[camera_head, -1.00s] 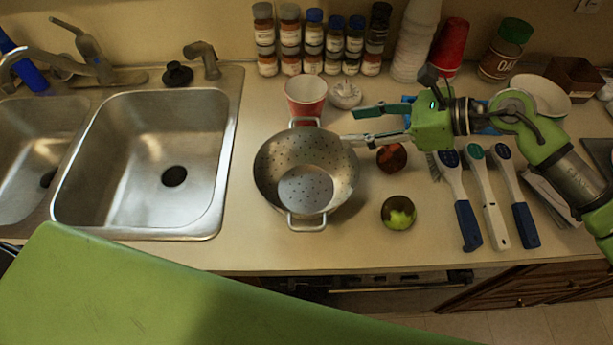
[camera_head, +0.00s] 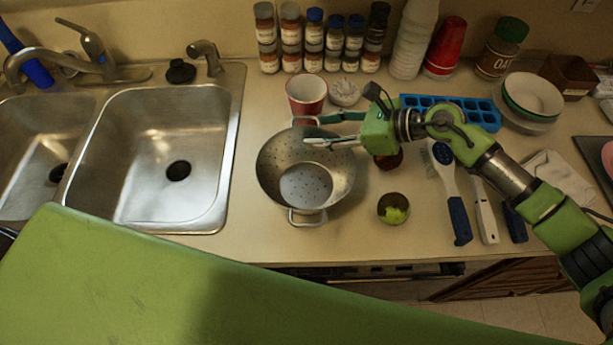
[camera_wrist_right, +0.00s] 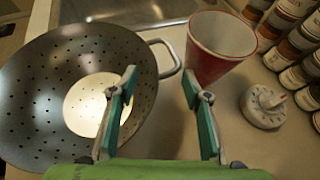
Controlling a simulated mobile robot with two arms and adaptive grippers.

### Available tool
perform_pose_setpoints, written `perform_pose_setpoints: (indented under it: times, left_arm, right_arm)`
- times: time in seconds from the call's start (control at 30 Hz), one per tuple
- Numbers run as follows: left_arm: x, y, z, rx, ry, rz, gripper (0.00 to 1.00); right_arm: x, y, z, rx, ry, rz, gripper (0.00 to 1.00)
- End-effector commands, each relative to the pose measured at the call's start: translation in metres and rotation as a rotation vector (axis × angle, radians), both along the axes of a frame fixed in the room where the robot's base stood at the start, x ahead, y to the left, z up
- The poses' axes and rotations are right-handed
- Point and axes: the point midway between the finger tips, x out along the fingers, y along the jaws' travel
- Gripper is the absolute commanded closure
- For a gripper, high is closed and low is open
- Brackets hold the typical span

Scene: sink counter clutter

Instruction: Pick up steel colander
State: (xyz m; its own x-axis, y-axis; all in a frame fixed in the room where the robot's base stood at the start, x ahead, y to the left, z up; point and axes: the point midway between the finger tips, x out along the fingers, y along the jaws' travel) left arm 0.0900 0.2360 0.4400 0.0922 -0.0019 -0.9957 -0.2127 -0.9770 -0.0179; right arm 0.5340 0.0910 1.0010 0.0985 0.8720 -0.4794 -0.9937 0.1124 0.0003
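The steel colander (camera_head: 285,190) sits upright on the counter, right of the sink, with one handle at the back and one at the front. My right gripper (camera_head: 312,130) reaches in from the right, at the colander's back right rim. In the right wrist view the same gripper (camera_wrist_right: 160,92) is open and empty. One finger overlaps the colander (camera_wrist_right: 45,95) near its rim. The other is over the counter, below the red cup. The colander's back handle lies ahead, between the finger directions. Whether a finger touches the rim I cannot tell. My left gripper is not in view.
A red cup (camera_head: 306,95) stands just behind the colander's back handle, and a white round item (camera_head: 345,92) beside it. Several brushes (camera_head: 459,215) lie farther right. Spice jars (camera_head: 314,40) line the wall.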

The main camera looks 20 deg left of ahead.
Motion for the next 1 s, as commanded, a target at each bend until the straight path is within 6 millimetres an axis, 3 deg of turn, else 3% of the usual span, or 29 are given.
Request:
perform_pose_setpoints:
  times: [0.03,0.13,0.17,0.77,1.0]
  left_arm:
    - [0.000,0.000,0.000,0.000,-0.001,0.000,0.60]
    - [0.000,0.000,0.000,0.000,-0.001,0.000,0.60]
    - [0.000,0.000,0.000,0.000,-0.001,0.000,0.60]
    - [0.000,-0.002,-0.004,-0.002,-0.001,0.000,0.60]
    - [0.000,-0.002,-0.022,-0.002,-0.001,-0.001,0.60]
  right_arm:
    - [0.000,0.000,0.000,0.000,0.000,0.000,0.72]
    - [0.000,0.000,0.000,0.000,0.000,0.000,0.98]
    - [0.000,0.000,0.000,0.000,0.000,0.000,1.00]
    - [0.001,-0.001,0.002,-0.004,-0.008,0.000,1.00]
    - [-0.001,0.000,0.032,-0.002,-0.011,0.001,1.00]
